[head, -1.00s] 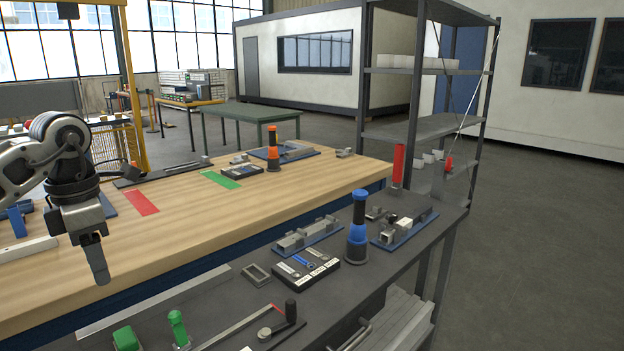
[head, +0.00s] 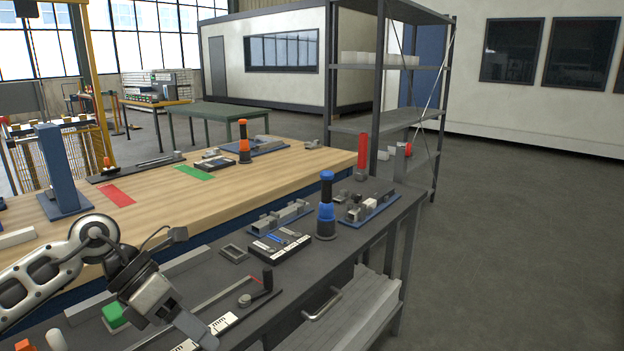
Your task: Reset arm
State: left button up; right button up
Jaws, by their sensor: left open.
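My left gripper (head: 196,290) is in the lower left of the head view, on an arm that comes in from the left. Its two fingers are spread wide with nothing between them. It shows in front of the dark grey bench (head: 385,218), near the green block (head: 116,315). I cannot tell how high it is above the bench top. My right gripper is not in view.
The bench holds a blue and black cylinder tool (head: 326,208), a labelled black box (head: 279,246) and a lever fixture (head: 262,290). Behind is a wooden table (head: 290,168) with a blue post (head: 60,168). A metal shelf rack (head: 376,100) stands beyond; the floor at right is clear.

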pick_arm(q)
jog(key=s+d+n+t+h+b, duration=0.2)
jog(key=s+d+n+t+h, duration=0.15)
jog(key=d+n+h, duration=0.7)
notch_tip(320, 180, down, 8)
jog(key=a+n+t+y+b, duration=0.15)
jog(key=n+t+y, duration=0.55)
jog(key=n+t, duration=0.95)
jog(key=s+a+f+n+g+y+b, duration=0.1)
jog(key=s+f+n+g+y, duration=0.3)
jog(key=f+n, duration=0.4)
jog(key=s+a+f+n+g+y+b, duration=0.1)
jog(key=s+a+f+n+g+y, duration=0.3)
jog(key=s+f+n, duration=0.3)
notch_tip(320, 180, down, 4)
jog(key=shift+s+a+f+n, duration=0.1)
jog(key=shift+s+a+n, duration=0.1)
jog(key=shift+n, duration=0.5)
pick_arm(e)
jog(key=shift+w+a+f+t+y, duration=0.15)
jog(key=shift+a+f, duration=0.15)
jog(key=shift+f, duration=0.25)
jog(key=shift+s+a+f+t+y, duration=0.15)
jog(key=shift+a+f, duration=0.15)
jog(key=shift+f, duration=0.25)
pick_arm(q)
jog(key=shift+y, duration=0.25)
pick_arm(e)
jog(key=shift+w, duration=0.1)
